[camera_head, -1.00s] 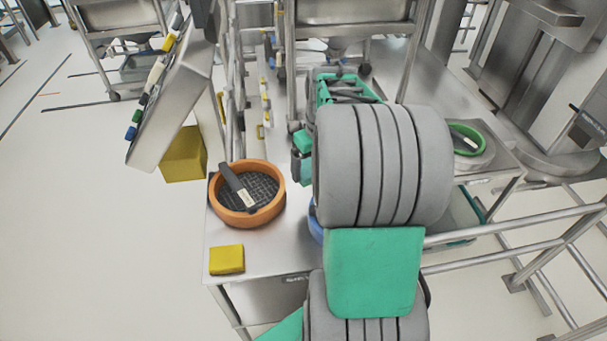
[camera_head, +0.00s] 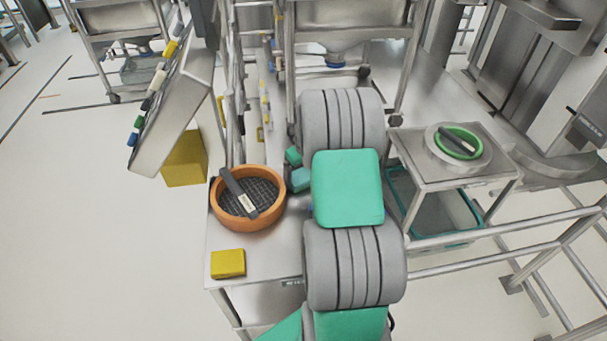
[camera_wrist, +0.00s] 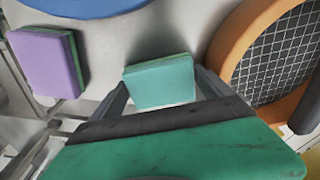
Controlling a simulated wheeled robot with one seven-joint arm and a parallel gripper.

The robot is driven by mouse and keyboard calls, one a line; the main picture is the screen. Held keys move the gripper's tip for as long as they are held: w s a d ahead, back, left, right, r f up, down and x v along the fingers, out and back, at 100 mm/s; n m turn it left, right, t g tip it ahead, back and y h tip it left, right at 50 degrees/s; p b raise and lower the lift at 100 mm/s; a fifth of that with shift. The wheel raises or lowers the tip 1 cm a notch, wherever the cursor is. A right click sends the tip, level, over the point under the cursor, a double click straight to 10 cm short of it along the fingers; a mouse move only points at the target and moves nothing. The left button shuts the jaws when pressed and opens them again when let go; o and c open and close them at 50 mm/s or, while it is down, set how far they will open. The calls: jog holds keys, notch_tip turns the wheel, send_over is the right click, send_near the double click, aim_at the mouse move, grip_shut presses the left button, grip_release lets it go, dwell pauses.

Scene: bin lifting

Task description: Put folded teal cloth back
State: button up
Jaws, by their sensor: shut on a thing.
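The folded teal cloth (camera_wrist: 160,82) is a small block between the two fingers of my gripper (camera_wrist: 160,90) in the wrist view. The fingers are shut on its left and right sides. In the head view the cloth (camera_head: 300,181) shows in part just right of the orange-rimmed sieve, beside my arm. A green part of my gripper shows just behind it, and my arm hides the rest. I cannot tell whether the cloth touches the steel table top (camera_head: 228,235) or hangs a little above it.
The orange sieve (camera_head: 221,212) with a dark tool stands close to the cloth. A yellow block (camera_head: 228,263) lies at the table's front. A purple block (camera_wrist: 44,62) and a blue round thing (camera_wrist: 85,5) are nearby. A green ring (camera_head: 471,133) sits on the right stand.

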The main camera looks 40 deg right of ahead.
jog(key=shift+f, duration=0.25)
jog(key=o, duration=1.1)
jog(key=shift+r, duration=0.1)
jog(key=shift+c, duration=0.2)
